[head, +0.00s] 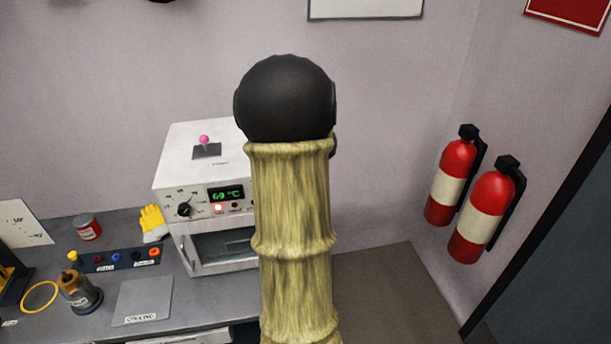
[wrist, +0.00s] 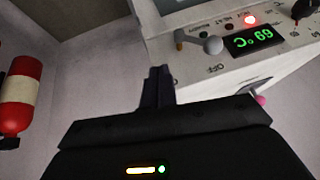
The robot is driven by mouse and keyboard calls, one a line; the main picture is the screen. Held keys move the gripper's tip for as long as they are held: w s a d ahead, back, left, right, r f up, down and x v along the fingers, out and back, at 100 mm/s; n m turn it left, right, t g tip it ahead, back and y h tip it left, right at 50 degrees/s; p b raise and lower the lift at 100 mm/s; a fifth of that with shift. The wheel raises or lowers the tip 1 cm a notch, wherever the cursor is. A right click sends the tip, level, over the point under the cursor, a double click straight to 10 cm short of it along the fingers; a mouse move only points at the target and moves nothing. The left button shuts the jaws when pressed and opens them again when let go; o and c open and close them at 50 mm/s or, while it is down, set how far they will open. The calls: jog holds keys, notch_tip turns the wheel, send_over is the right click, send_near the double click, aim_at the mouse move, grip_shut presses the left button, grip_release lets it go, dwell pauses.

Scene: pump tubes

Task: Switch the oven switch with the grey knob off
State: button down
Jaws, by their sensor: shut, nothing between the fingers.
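The oven (head: 180,165) is a white box on the bench, and its display (head: 226,195) reads 69 °C in green. In the wrist view the oven's front panel (wrist: 225,75) fills the upper right. The switch with the grey knob (wrist: 212,45) sticks out of it, beside the display, near a label "OFF". My gripper (wrist: 158,72) is shut and empty, with its fingertips left of and below the grey knob in the picture, apart from it. In the head view my arm hides the gripper and the oven's right part, including this switch.
A pink-knobbed switch (head: 204,140) stands on the oven's top. A black dial (head: 184,209) and a lit red light (head: 218,209) are on its front. Two fire extinguishers (head: 486,216) hang at the right. A yellow glove (head: 151,222) lies left of the oven.

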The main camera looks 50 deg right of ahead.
jog(key=shift+v, duration=3.35)
jog(key=w+a+f+n+g+y, duration=0.1)
jog(key=w+a+f+n, duration=0.1)
jog(key=a, duration=0.6)
jog(key=w+a+f+n+g+y, duration=0.1)
jog(key=w+a+f, duration=0.2)
jog(key=a, duration=0.6)
jog(key=s+a+f+n, duration=0.2)
jog(key=a, duration=0.7)
jog(key=s+a+f+n+g, duration=0.1)
jog(key=s+a+f+n, duration=0.1)
jog(key=a, duration=0.8)
jog(key=shift+s+f+n+b, duration=0.4)
jog(key=shift+s+n, duration=0.2)
jog(key=shift+s, duration=0.15)
